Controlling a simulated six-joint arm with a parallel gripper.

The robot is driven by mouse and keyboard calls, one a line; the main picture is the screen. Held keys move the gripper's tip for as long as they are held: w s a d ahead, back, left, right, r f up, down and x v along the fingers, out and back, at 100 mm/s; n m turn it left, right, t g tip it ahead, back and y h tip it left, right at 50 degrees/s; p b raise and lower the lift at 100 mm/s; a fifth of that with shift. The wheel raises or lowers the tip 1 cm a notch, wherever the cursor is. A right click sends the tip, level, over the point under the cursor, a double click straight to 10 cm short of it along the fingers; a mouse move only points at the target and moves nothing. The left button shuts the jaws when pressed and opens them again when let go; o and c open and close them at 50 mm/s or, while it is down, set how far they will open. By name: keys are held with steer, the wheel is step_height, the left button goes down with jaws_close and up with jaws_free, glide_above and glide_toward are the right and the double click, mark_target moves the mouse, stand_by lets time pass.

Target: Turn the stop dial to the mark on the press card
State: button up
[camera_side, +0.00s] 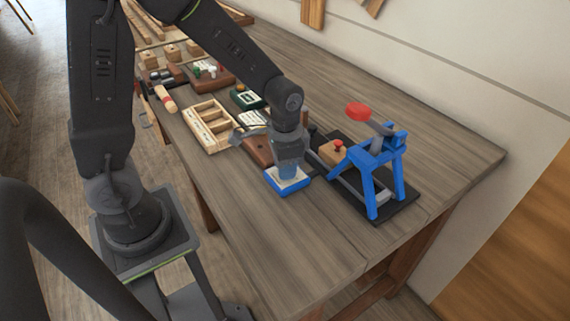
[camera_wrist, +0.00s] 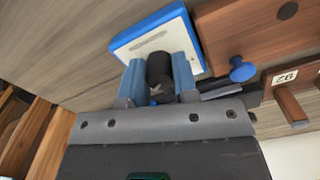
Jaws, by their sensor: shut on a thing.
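A white plate with a blue edge (camera_side: 287,184) lies flat on the bench, below my gripper (camera_side: 291,168). In the wrist view the same plate (camera_wrist: 150,36) shows behind my gripper (camera_wrist: 159,72). The two blue fingers are shut on a black round knob (camera_wrist: 158,69), one on each side; I take it to be the stop dial. Its pointer and any scale marks cannot be made out. The blue press (camera_side: 372,165) with a red handle end (camera_side: 358,111) stands to the right. A white card (camera_side: 251,118) lies behind my gripper; its writing is too small to read.
A wooden compartment tray (camera_side: 209,125) stands to the left. A wooden block with a red knob (camera_side: 333,151) sits beside the press. In the wrist view a blue knob (camera_wrist: 242,70) and a "92" label (camera_wrist: 285,78) are close on the right. The front bench top is clear.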

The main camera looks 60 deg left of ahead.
steer(key=shift+m, duration=0.4)
steer(key=o, duration=0.9)
step_height(320, 180, up, 14)
steer(key=shift+f, duration=0.1)
stand_by(0.4)
steer(key=s+r+n+t, duration=0.1)
steer(key=s+t, duration=0.1)
steer(key=s, duration=0.2)
steer(key=s+r+n+t, duration=0.1)
steer(key=s+n, duration=0.1)
steer(key=s, duration=0.2)
steer(key=s+r+n+t, duration=0.1)
steer(key=s+t, duration=0.1)
steer(key=s, duration=0.1)
steer(key=shift+s+d+r+t, duration=0.2)
steer(key=shift+s+t, duration=0.1)
steer(key=shift+s, duration=0.1)
